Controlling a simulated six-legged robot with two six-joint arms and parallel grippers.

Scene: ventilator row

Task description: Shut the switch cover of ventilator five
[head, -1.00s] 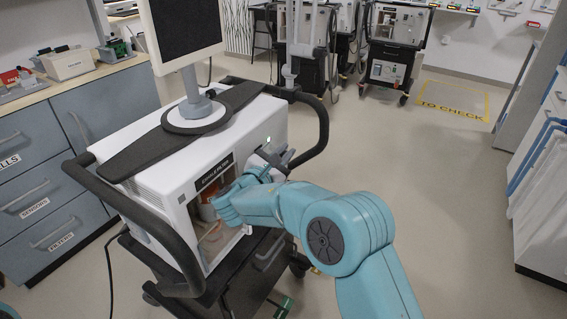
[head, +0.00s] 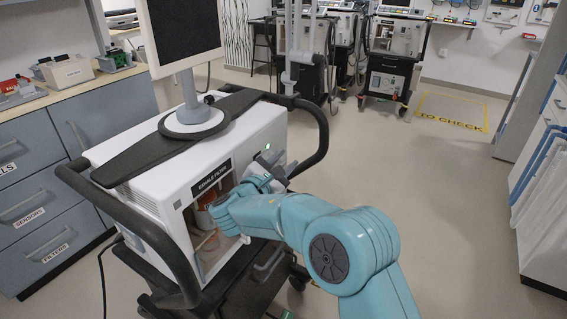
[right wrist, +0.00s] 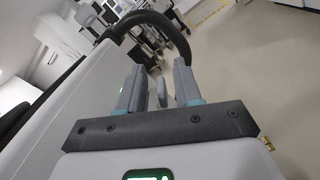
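A white ventilator (head: 140,172) stands on a dark cart at the left centre of the head view. No number shows on it. My right gripper (head: 278,167) is at the right part of its front face, just below a small green light (head: 267,144). In the right wrist view the two fingers of this gripper (right wrist: 158,88) stand apart. A small pale grey upright piece (right wrist: 162,92) shows between them with gaps beside it; I cannot tell whether it is the switch cover. The gripper and arm hide the switch area in the head view. My left gripper is out of view.
A black handle (head: 318,130) curves around the ventilator's right end, close beyond my gripper. An open filter bay (head: 207,240) lies left of my gripper. Grey drawers (head: 40,205) stand at left. Other ventilators (head: 395,60) stand behind. Floor at right is clear.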

